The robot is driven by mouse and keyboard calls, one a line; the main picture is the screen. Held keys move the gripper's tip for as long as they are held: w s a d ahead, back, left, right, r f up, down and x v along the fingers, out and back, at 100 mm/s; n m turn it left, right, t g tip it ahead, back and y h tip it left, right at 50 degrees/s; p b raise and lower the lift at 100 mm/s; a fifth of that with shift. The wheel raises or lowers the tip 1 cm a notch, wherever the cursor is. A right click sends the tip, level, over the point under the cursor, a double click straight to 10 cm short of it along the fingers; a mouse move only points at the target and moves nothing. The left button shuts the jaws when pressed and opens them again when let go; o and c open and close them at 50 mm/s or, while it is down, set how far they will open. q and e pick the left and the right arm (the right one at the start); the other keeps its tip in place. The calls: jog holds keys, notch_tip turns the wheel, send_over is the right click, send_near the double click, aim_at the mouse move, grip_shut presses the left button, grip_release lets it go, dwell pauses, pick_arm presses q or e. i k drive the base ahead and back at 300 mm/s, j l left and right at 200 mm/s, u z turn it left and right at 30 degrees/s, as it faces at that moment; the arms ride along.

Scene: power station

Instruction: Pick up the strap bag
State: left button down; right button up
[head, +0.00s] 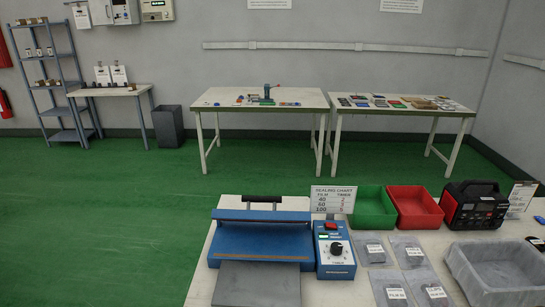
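Several flat grey bags with small white labels lie on the near table, right of the blue sealer: a back left bag (370,254), a back right bag (407,247), a front left bag (387,281) and a front right bag (425,281). The label print is too small to tell which one is the strap bag. Neither of my grippers shows in the head view.
The near table (200,287) also holds a blue sealer (262,241), a timer box (335,258), a sealing chart (333,199), a green bin (373,211), a red bin (415,210), a black-and-red device (474,206) and a lined grey bin (495,272). Green floor (100,220) is clear at left.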

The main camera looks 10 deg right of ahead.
aim_at(371, 250)
jog(key=z, duration=0.7)
